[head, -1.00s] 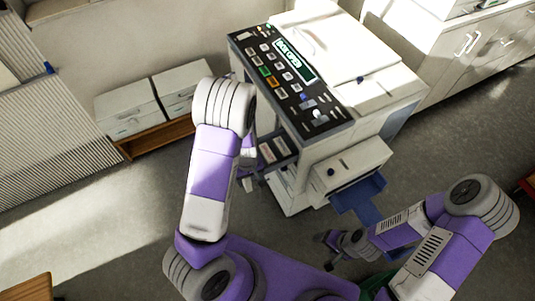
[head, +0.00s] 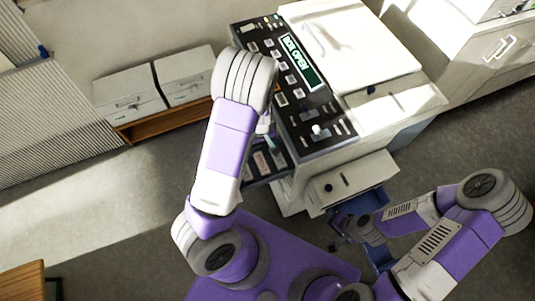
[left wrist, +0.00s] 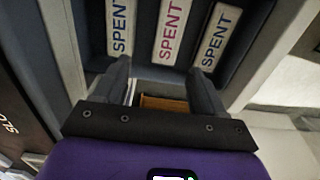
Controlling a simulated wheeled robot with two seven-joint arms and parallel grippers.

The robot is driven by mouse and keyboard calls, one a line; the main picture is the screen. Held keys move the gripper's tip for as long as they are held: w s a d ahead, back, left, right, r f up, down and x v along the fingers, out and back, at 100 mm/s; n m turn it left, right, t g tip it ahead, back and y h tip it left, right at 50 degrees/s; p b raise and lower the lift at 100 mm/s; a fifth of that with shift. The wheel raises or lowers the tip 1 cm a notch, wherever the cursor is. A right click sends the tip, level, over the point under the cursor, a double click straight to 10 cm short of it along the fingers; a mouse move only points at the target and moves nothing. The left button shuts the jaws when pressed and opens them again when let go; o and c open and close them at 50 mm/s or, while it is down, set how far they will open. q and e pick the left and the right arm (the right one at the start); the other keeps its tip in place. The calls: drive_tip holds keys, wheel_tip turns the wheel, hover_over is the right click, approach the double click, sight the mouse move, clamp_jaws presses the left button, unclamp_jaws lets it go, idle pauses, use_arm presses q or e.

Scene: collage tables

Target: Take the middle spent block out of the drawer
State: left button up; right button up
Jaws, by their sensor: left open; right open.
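In the left wrist view, three white blocks marked SPENT lie side by side in a dark drawer (left wrist: 88,28). The middle spent block (left wrist: 171,28) has magenta letters; the left block (left wrist: 120,22) and right block (left wrist: 219,38) have dark blue letters. My left gripper (left wrist: 162,82) is open and empty, its fingers apart just short of the middle block's near end. In the head view, the drawer's blocks (head: 262,163) show partly beside the copier, and my arm mostly hides the left gripper. My right gripper (head: 340,228) is by the copier's blue tray, small and partly dark.
The copier (head: 325,188) stands ahead, its display (head: 300,62) reading BOX OPEN. A blue tray (head: 378,200) juts from its front. The floor at left is clear.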

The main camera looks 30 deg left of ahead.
sight(260, 160)
use_arm(q)
drive_tip(key=s+f, duration=0.2)
drive_tip(key=f, duration=0.1)
drive_tip(key=shift+d+b, duration=0.1)
drive_tip(key=shift+b, duration=0.2)
wheel_tip(260, 160, down, 4)
drive_tip(key=shift+w+d+r+b, duration=0.15)
drive_tip(key=shift+r+b, duration=0.05)
drive_tip(key=shift+b, duration=0.1)
drive_tip(key=c, duration=1.1)
